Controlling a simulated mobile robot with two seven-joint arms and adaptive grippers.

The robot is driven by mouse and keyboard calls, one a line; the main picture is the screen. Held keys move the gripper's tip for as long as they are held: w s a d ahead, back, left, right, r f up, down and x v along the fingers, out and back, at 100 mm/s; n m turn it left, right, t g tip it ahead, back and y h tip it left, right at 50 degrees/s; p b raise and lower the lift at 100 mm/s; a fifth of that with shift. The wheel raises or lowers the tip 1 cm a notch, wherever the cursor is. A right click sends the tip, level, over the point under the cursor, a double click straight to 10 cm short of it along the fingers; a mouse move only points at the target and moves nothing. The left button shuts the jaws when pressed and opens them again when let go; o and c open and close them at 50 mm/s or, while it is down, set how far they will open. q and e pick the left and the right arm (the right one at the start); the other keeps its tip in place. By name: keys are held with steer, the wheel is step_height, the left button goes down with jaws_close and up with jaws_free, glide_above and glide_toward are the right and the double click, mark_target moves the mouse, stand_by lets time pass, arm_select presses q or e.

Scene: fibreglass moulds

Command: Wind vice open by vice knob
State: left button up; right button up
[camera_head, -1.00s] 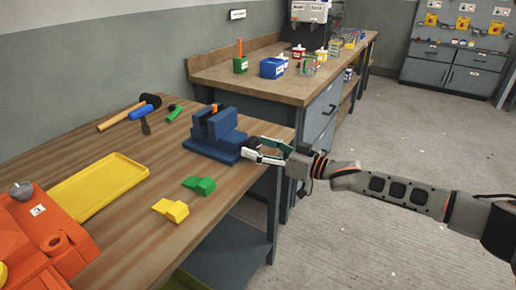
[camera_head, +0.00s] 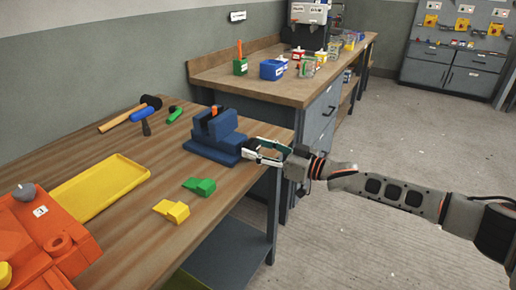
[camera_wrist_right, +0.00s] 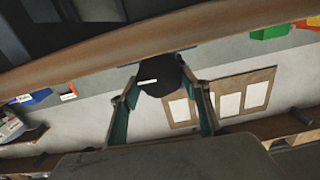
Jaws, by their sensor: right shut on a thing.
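The blue vice (camera_head: 215,138) stands on the wooden workbench near its right edge, with an orange piece (camera_head: 214,110) showing between its jaws. The dark round vice knob (camera_wrist_right: 160,80) shows in the right wrist view between the fingers of my right gripper (camera_wrist_right: 160,92), with a pale mark on it. In the head view my right gripper (camera_head: 262,150) reaches the vice's right end from the right and is shut on the knob, which is partly hidden by the fingers. My left gripper is not in view.
On the bench are a yellow tray (camera_head: 98,188), green block (camera_head: 200,186), yellow block (camera_head: 172,211), hammer (camera_head: 130,114), blue-handled tool (camera_head: 143,116) and an orange mould (camera_head: 45,240). A second bench (camera_head: 235,90) with containers stands behind. Floor at right is clear.

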steer(key=shift+s+r+n+p, duration=0.15)
steer(key=shift+n+p, duration=0.3)
steer(key=shift+n, duration=0.75)
steer(key=shift+a+f+n+p, duration=0.15)
steer(key=shift+n+p, duration=0.35)
steer(key=shift+n, duration=1)
steer(key=shift+f, duration=0.1)
steer(key=o, duration=1.1)
steer(key=v, duration=1.2)
